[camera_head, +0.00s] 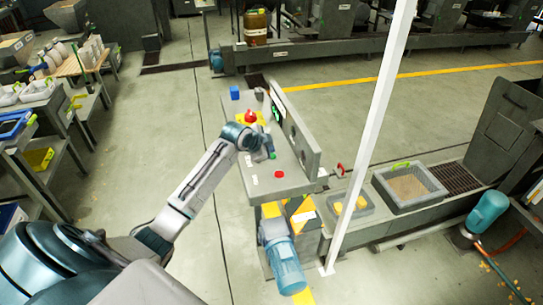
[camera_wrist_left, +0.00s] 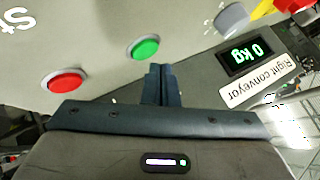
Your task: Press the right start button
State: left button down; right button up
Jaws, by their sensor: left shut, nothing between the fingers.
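In the left wrist view a round green button (camera_wrist_left: 145,48) with a pale rim sits on the grey control panel (camera_wrist_left: 100,30). A round red button (camera_wrist_left: 65,82) is to its left. My left gripper (camera_wrist_left: 161,68) is shut and empty, its fingertips just below the green button in the picture; I cannot tell whether they touch the panel. In the head view the left gripper (camera_head: 271,155) hangs over the panel top, and the red button (camera_head: 279,174) shows below it. A label (camera_wrist_left: 258,81) reads "Right conveyor", upside down.
A white post (camera_head: 370,135) stands right.

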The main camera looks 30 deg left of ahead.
pick_arm(q)
jog(key=shift+f, duration=0.1)
jog(key=shift+f, duration=0.3)
jog(key=shift+f, duration=0.25)
dwell(0.4)
jog(key=shift+f, duration=0.25)
dwell(0.4)
jog(key=shift+r+p, duration=0.7)
jog(key=shift+r, duration=0.15)
jog(key=shift+r, duration=0.15)
